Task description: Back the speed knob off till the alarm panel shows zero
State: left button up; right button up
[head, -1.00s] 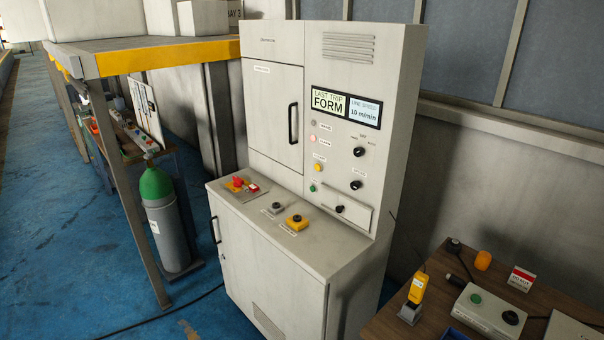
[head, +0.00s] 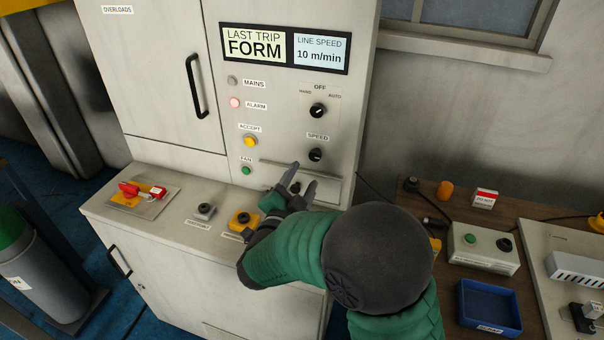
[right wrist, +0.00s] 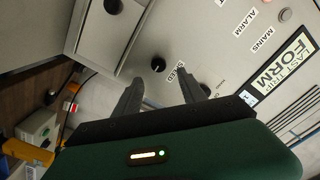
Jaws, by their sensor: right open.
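The black speed knob (head: 315,155) sits on the cabinet front under its SPEED label, and it also shows in the right wrist view (right wrist: 158,65) just beyond the fingers. The display panel (head: 284,48) reads LAST TRIP FORM and LINE SPEED 10 m/min. The alarm lamp (head: 234,103) looks pale pink. My right gripper (head: 302,178) is open and empty, below and slightly left of the speed knob in the head view. In the right wrist view its fingers (right wrist: 163,92) point at the panel, apart from the knob. My left gripper is not in view.
A mode knob (head: 318,111) sits above the speed knob, marked OFF and AUTO. A small ledge and lower knob lie behind my right fingers. The cabinet shelf carries a red switch (head: 130,190) and a yellow-based button (head: 242,219). A wooden bench (head: 440,282) stands at right.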

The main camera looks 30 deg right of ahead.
aim_at(315, 157)
jog(key=x, duration=0.5)
jog(key=shift+d+f, duration=0.3)
jog(key=shift+w+d, duration=0.1)
jog(key=shift+w, duration=0.2)
jog(key=shift+w+d+r, duration=0.3)
jog(key=shift+w+d, duration=0.05)
jog(key=shift+w, duration=0.1)
jog(key=shift+w+d+r+p, duration=0.1)
jog(key=shift+r+p, duration=0.2)
jog(key=shift+p, duration=0.4)
jog(key=shift+d+f+n+p, duration=0.1)
jog(key=shift+f+n+p, duration=0.1)
jog(key=shift+n+p, duration=0.3)
jog(key=shift+w+d+f+b, duration=0.1)
jog(key=shift+d+f+b, duration=0.15)
jog(key=shift+b, duration=0.15)
jog(key=shift+d, duration=0.4)
jog(key=shift+a, duration=0.1)
jog(key=shift+a+r, duration=0.1)
jog(key=shift+a, duration=0.1)
jog(key=c, duration=0.3)
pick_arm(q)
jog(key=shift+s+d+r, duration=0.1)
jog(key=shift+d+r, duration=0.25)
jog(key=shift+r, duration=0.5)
pick_arm(e)
jog(key=c, duration=0.7)
